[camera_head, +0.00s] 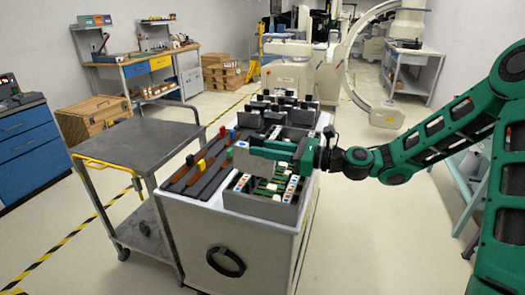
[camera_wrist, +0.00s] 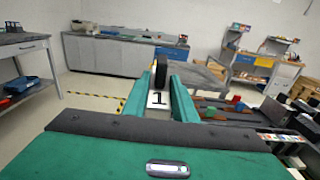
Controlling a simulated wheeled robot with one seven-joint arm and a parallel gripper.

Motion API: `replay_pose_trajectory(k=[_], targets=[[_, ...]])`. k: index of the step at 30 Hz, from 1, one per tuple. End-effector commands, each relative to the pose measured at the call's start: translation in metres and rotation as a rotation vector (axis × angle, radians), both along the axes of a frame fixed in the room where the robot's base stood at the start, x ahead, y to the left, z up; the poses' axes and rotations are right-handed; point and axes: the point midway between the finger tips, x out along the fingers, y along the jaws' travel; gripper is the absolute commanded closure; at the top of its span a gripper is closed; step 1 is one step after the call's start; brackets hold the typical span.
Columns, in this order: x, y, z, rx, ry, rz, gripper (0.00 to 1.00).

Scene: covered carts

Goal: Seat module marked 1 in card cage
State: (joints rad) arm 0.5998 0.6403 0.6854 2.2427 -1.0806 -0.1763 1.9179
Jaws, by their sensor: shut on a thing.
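My gripper (camera_head: 272,150) is shut above the grey card cage (camera_head: 232,203) on the covered cart. In the wrist view my gripper (camera_wrist: 160,88) has its two green fingers either side of a white label marked 1 on the module (camera_wrist: 158,99). A dark rounded part shows just beyond the label; I cannot tell if it belongs to the module.
Black upright parts (camera_head: 268,108) stand behind the cage. A grey trolley (camera_head: 140,145) with a bare top stands to the left. The floor in front is clear.

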Motion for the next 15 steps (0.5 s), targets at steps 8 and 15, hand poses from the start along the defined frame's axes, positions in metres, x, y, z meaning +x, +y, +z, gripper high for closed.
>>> replay_pose_trajectory(k=[8,15], targets=[[-0.002,-0.009,0.009,-0.059,0.040,-0.003,1.00],[-0.005,-0.017,0.017,-0.117,0.086,-0.004,1.00]])
